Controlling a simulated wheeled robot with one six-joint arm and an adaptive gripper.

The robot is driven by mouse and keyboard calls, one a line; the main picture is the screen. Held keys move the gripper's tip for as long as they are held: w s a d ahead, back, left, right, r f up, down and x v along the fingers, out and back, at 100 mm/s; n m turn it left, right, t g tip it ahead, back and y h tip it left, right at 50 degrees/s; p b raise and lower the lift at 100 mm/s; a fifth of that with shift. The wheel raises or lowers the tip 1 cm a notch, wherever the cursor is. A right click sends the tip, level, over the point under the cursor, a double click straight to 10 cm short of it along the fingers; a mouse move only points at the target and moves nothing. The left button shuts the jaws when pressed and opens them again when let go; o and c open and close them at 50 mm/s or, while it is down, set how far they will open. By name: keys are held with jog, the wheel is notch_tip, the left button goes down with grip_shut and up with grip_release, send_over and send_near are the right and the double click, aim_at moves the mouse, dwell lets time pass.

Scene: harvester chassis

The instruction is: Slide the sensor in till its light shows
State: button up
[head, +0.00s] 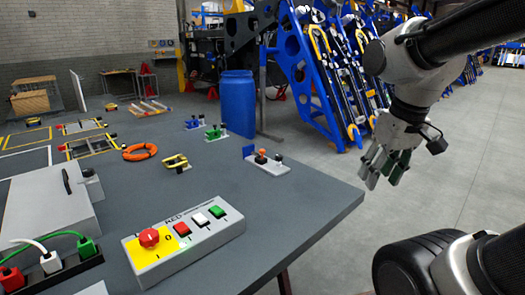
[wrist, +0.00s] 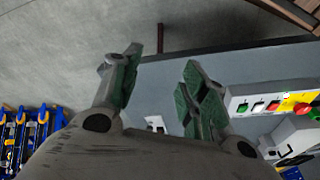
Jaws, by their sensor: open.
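A small pale fixture (head: 268,166) sits near the table's right edge in the head view. It carries a blue plate (head: 249,152), an orange-topped part (head: 261,154) and a dark knob (head: 278,158). The orange-topped part may be the sensor, but it is too small to be sure, and I see no lit light on it. My gripper (head: 386,166) is open and empty, hanging to the right of the fixture, beyond the table edge. In the wrist view its green-padded fingers (wrist: 160,85) stand apart, with a small pale piece partly visible behind them.
A control box (head: 185,240) with a red knob and coloured buttons stands at the table's front. Other small fixtures, an orange ring (head: 140,152) and a grey case (head: 50,210) lie further left. A blue barrel (head: 237,103) stands behind the table. The tabletop between control box and fixture is clear.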

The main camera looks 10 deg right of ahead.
jog(key=w+a+f+g, duration=0.1)
jog(key=w+a, duration=0.1)
jog(key=w, duration=0.6)
jog(key=w+a+f+g, duration=0.1)
jog(key=w+a+f, duration=0.1)
jog(key=w, duration=0.6)
jog(key=n+t+y, duration=0.2)
jog(key=n+t, duration=0.1)
jog(key=n, duration=0.2)
send_near(263, 150)
jog(key=shift+n, duration=0.3)
jog(key=x, duration=0.8)
jog(key=shift+a+f, duration=0.1)
jog(key=shift+f, duration=0.1)
